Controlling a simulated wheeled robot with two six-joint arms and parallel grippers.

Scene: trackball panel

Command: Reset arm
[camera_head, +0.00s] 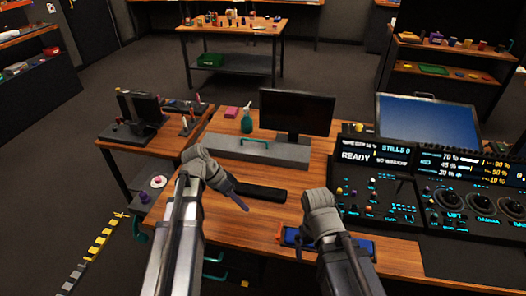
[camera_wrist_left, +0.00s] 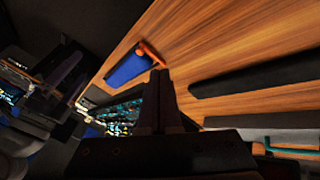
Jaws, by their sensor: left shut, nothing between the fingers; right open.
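My left gripper (camera_head: 242,206) is over the wooden desk (camera_head: 250,218), pointing down and to the right. Its dark fingers are together with nothing between them, as the left wrist view (camera_wrist_left: 158,85) also shows. My right gripper (camera_head: 347,240) is above the desk's front edge, beside the control panel; it is open, though its fingertips are hard to make out. The control panel (camera_head: 375,213) with lit screens, buttons and dials is at the right. A blue and orange object (camera_head: 290,237) lies under my right arm, partly hidden; its blue part shows in the left wrist view (camera_wrist_left: 127,70).
A black keyboard-like bar (camera_head: 262,193) lies just right of my left gripper. Behind it stand a long grey box (camera_head: 255,150) with a teal handle, a monitor (camera_head: 297,112) and a teal bottle (camera_head: 247,122). A side table (camera_head: 150,145) is at the left.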

